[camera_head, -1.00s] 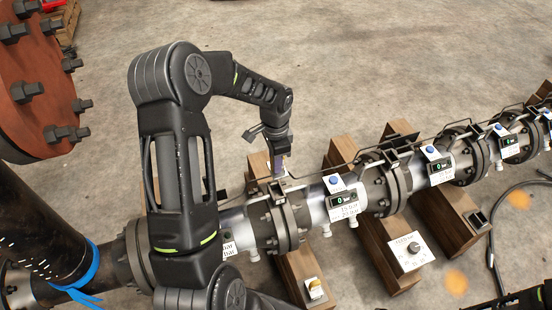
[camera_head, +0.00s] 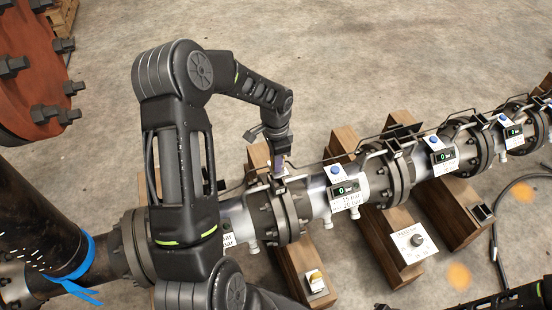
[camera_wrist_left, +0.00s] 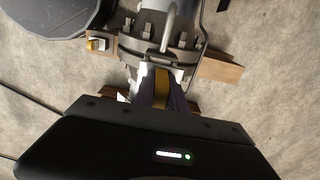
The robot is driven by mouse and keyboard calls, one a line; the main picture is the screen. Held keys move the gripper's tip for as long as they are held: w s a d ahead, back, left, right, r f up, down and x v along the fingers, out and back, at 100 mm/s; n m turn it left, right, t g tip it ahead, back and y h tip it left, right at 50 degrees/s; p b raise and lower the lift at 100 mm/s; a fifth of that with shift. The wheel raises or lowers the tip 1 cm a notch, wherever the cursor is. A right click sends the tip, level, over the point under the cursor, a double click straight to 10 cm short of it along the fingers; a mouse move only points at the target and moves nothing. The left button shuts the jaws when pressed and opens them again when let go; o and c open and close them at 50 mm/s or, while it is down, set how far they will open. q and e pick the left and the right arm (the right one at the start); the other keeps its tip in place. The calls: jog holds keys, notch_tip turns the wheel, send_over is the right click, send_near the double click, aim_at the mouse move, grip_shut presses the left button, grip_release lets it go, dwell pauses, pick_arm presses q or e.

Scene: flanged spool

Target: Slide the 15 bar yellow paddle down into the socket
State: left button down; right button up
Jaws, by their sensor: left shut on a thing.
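My left gripper (camera_head: 279,168) is over the top of the flange joint left of the middle, pointing down. In the left wrist view it (camera_wrist_left: 161,97) is shut on the yellow paddle (camera_wrist_left: 161,88), which shows as a narrow yellow strip between the dark fingers. The fingers hide most of the paddle. A dark metal bracket, apparently the socket (camera_head: 294,183), sits on top of the flange joint, right at the fingertips. I cannot tell whether the paddle's lower end is inside it.
The grey pipe (camera_head: 318,197) runs up to the right, with several flange joints, gauges reading 0 bar and thin bent rods. Wooden beams (camera_head: 300,263) support it. A white dial plate (camera_head: 408,245) sits on one beam. A rusty red flange (camera_head: 30,85) stands at the left.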

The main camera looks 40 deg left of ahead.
pick_arm(q)
jog(key=shift+f+b, duration=1.65)
jog(key=shift+f, duration=0.95)
jog(key=c, duration=1.3)
grip_release()
jog(key=shift+r, duration=0.15)
notch_tip(320, 180, up, 8)
jog(key=shift+f, duration=0.2)
